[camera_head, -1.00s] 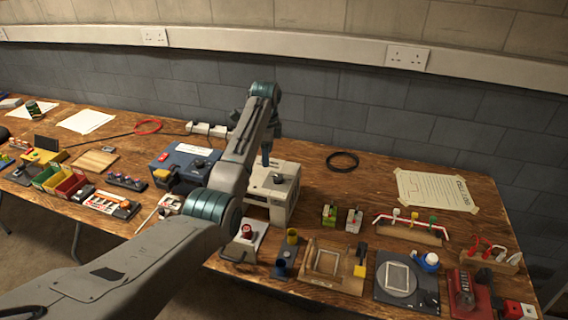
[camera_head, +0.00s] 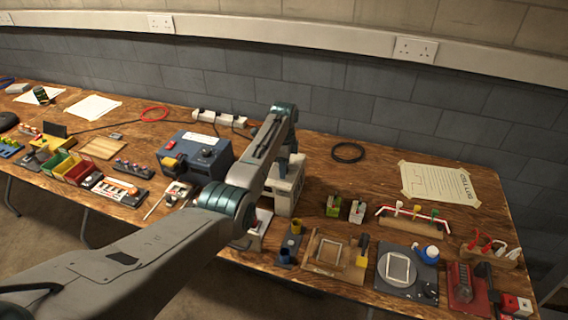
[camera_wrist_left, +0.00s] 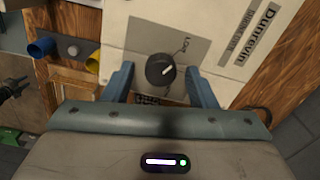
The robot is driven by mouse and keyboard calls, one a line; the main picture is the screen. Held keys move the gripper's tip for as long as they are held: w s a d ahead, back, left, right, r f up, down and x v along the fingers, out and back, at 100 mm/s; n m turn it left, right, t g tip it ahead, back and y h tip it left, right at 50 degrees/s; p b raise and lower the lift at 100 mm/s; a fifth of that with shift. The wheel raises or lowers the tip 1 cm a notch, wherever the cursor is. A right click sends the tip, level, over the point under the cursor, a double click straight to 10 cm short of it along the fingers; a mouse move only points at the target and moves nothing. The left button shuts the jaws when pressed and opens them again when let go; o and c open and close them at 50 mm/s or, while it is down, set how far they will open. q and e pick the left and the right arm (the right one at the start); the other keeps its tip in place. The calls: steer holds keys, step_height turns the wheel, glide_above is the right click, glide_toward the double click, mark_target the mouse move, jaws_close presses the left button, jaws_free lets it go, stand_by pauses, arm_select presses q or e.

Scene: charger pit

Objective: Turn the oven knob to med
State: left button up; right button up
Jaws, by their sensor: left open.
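The oven is a cream box (camera_head: 288,200) on the bench, partly hidden behind my left arm in the head view. In the left wrist view its panel (camera_wrist_left: 140,30) fills the upper middle. A dark round knob (camera_wrist_left: 160,70) sits on a grey plate, its white mark pointing up and right, roughly towards the word "Low". I cannot make out a "med" label. My left gripper (camera_wrist_left: 162,85) is open, with one blue finger on each side of the knob and a visible gap to both. My right gripper is not in view.
A blue box (camera_head: 195,155) stands left of the oven. A holder with yellow and blue cups (camera_head: 290,243) stands in front, beside a wooden frame tray (camera_head: 338,258). Green and white small blocks (camera_head: 345,207) are to the right. A black cable ring (camera_head: 348,152) lies behind.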

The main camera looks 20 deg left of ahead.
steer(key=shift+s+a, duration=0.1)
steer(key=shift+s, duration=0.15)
arm_select(q)
steer(key=shift+c, duration=1.3)
steer(key=c, duration=0.7)
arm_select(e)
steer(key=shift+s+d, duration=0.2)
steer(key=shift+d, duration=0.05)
